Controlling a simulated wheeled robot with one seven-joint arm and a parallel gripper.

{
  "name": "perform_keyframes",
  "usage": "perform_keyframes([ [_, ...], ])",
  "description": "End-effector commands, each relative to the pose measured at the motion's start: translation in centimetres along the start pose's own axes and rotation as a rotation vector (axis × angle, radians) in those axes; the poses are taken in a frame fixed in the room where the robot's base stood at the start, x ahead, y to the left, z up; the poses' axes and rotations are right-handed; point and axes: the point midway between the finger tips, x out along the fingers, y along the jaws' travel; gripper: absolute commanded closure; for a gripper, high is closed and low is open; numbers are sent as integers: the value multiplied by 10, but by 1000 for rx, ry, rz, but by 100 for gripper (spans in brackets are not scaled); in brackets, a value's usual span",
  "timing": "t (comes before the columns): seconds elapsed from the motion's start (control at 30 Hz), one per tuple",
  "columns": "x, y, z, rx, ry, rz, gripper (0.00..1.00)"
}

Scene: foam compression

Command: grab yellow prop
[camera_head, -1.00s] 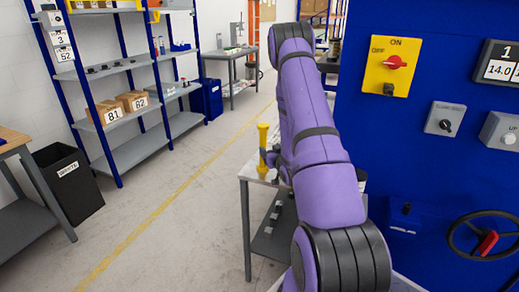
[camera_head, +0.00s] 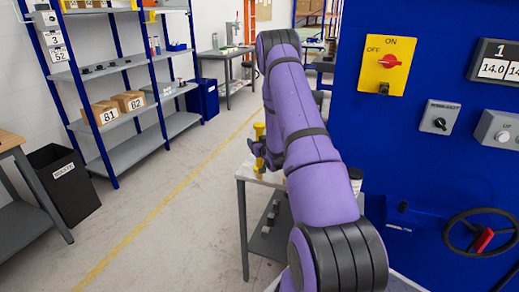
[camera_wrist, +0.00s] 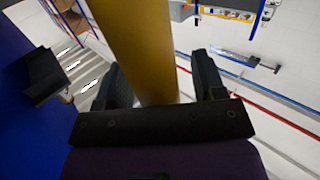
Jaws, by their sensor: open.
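The yellow prop (camera_head: 260,131) stands upright on a small grey table (camera_head: 242,174) left of my purple arm. My arm and gripper hide part of it in the head view. In the wrist view the yellow prop (camera_wrist: 138,45) is a thick yellow post running from the top edge down between my two dark fingers. My gripper (camera_wrist: 158,80) is open, with one finger on each side of the post. A gap shows at the right finger. The left finger is close to the post, and I cannot tell whether it touches. In the head view my gripper (camera_head: 258,153) is beside the prop.
A blue panel (camera_head: 420,150) with a yellow switch plate (camera_head: 386,66) and a handwheel (camera_head: 482,232) stands close on the right. Blue-framed shelves (camera_head: 130,155) and a black bin (camera_head: 62,183) are on the left. The floor between is clear.

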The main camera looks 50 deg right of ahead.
Motion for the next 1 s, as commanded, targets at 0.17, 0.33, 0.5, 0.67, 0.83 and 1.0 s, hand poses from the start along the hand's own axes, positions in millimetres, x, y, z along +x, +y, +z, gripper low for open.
perform_keyframes([
  [0.17,0,0,0,0,0,0,62],
  [0.33,0,0,0,0,0,0,100],
  [0.5,0,0,-2,-1,4,0,100],
  [0.67,0,0,-2,-1,4,0,100],
  [0.83,0,0,-9,-1,5,0,100],
  [1.0,-1,0,-24,-2,5,0,100],
])
